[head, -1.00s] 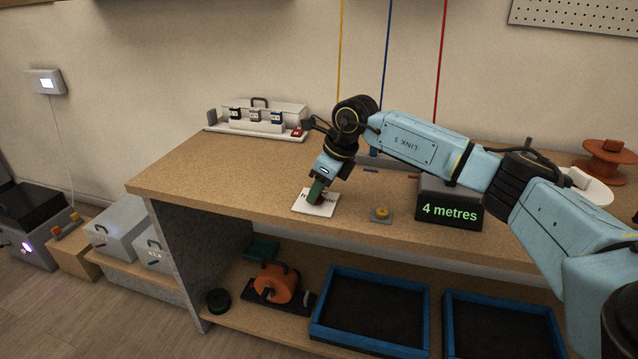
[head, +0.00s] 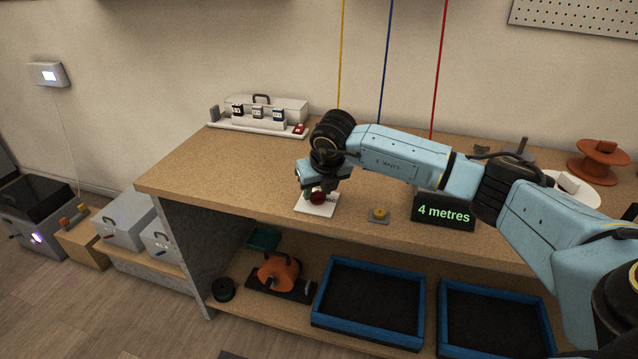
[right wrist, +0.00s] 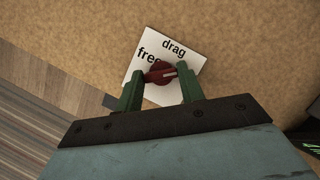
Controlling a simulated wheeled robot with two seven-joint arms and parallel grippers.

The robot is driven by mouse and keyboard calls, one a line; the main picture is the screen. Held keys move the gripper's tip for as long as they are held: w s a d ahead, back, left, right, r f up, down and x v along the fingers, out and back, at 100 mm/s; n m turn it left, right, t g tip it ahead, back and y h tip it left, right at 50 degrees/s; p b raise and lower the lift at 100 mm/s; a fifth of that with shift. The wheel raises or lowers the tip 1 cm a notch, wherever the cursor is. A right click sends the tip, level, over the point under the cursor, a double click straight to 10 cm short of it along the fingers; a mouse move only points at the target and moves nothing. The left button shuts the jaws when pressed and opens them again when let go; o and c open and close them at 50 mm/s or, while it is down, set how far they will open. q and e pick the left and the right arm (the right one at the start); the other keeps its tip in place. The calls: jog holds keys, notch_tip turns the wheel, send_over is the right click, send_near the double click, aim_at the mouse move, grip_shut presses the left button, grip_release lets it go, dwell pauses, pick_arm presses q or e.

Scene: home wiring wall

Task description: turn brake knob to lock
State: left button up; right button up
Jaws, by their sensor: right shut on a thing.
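The brake knob (right wrist: 159,72) is dark red and sits on a white card (right wrist: 178,46) on the bench top. The words "free" and "drag" show on the card in the right wrist view; any other label is hidden. My right gripper (right wrist: 160,77) is shut on the knob, with a green finger on each side of it. A pale mark on the knob points toward the right finger in that view. In the head view the knob (head: 318,198) shows just below my right gripper (head: 314,190). My left gripper is not in view.
A white rack (head: 258,123) is at the back left. Blue trays (head: 369,335) and an orange reel (head: 278,272) sit on the shelf below.

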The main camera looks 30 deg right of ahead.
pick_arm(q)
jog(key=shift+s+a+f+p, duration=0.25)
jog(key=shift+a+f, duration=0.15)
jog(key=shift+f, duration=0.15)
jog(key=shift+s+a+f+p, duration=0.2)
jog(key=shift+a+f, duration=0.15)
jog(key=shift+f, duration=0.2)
pick_arm(e)
jog(key=shift+a+m+g+h, duration=0.1)
jog(key=shift+m+g+h, duration=0.4)
jog(key=shift+m, duration=1.2)
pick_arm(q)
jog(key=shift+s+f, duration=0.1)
pick_arm(e)
jog(key=o, duration=1)
jog(key=shift+r, duration=0.1)
jog(key=shift+s+r, duration=0.1)
jog(key=shift+r, duration=0.15)
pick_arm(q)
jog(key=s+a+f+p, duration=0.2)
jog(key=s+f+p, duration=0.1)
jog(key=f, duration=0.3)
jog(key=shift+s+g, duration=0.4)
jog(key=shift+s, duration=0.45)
pick_arm(e)
jog(key=v, duration=1.2)
jog(key=shift+s+a+r, duration=0.2)
jog(key=shift+s+a, duration=0.1)
jog(key=shift+a, duration=0.05)
